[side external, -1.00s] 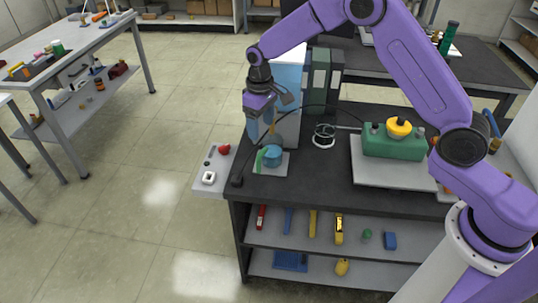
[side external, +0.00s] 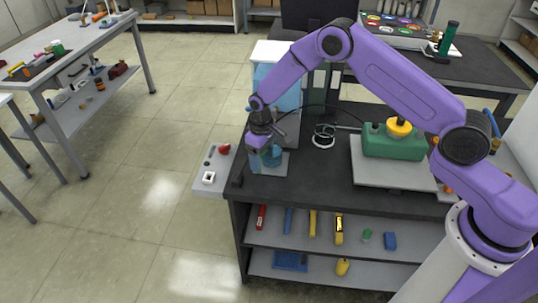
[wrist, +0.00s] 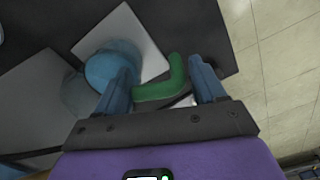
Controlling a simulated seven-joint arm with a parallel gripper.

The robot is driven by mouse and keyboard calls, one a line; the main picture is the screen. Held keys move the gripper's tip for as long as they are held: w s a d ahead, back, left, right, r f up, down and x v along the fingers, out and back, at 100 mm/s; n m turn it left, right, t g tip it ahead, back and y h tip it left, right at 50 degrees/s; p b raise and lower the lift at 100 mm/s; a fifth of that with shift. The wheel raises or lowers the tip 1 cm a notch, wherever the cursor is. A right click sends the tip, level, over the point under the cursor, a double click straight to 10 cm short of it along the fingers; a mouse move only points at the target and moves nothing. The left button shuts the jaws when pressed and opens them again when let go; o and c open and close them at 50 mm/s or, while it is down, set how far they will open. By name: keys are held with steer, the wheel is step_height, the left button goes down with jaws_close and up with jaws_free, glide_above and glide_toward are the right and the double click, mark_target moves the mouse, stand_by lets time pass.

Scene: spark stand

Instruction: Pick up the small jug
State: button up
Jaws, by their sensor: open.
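The small jug has a blue body (wrist: 108,66) and a green handle (wrist: 165,84). It stands on a light square plate (wrist: 150,50) near the left end of the dark bench. In the side external view the jug (side external: 273,157) is partly hidden by my gripper (side external: 259,160). My gripper, which also shows in the wrist view (wrist: 161,68), is open and points down at the jug. The green handle shows between its two blue fingers, and the left finger overlaps the blue body in the picture. I cannot tell whether either finger touches the jug.
A grey panel with a red button (side external: 224,149) is at the bench's left edge. A tall blue-and-white box (side external: 278,85) stands close behind the jug.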

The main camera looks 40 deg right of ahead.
steer(key=shift+f, duration=0.2)
steer(key=c, duration=1.3)
steer(key=shift+r, duration=0.2)
steer(key=shift+r, duration=0.65)
steer(key=shift+s+a, duration=6.3)
steer(key=shift+a, duration=0.1)
